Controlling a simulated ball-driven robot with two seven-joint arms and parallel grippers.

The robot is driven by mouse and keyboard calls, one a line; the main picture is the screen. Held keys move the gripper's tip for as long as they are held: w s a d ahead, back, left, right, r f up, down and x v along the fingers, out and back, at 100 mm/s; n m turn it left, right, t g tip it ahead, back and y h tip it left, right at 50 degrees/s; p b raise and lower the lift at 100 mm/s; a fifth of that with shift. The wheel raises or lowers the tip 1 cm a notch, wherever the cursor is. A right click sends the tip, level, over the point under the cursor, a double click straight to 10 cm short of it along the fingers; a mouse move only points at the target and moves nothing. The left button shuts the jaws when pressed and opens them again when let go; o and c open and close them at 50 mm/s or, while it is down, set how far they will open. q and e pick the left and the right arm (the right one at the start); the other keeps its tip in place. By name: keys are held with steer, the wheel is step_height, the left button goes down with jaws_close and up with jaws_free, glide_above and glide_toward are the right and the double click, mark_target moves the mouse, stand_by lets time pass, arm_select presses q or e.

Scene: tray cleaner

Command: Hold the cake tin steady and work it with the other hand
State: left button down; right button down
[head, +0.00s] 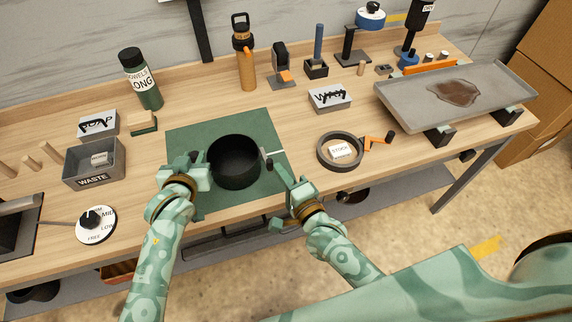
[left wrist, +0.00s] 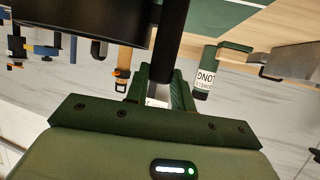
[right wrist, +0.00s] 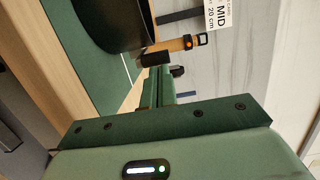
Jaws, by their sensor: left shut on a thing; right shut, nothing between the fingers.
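The black round cake tin (head: 235,162) stands on the green mat (head: 210,125) in the head view. Its dark side shows at the upper left of the left wrist view (left wrist: 75,22) and at the top of the right wrist view (right wrist: 110,22). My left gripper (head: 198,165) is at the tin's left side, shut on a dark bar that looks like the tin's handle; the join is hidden. My right gripper (head: 277,172) is shut and empty at the tin's right side, close to a small black piece (head: 267,160). I cannot tell whether they touch.
Left of the mat are a WASTE bin (head: 94,163) and a dial (head: 96,223). A green bottle (head: 140,80) and an orange bottle (head: 246,65) stand behind. Right are a grey ring (head: 322,158), an orange clamp (head: 376,140) and a stained tray (head: 410,102). The mat's front is clear.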

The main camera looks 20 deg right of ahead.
steer(key=s+a, duration=0.5)
steer(key=shift+s, duration=0.35)
arm_select(q)
steer(key=c, duration=1.1)
jaws_free()
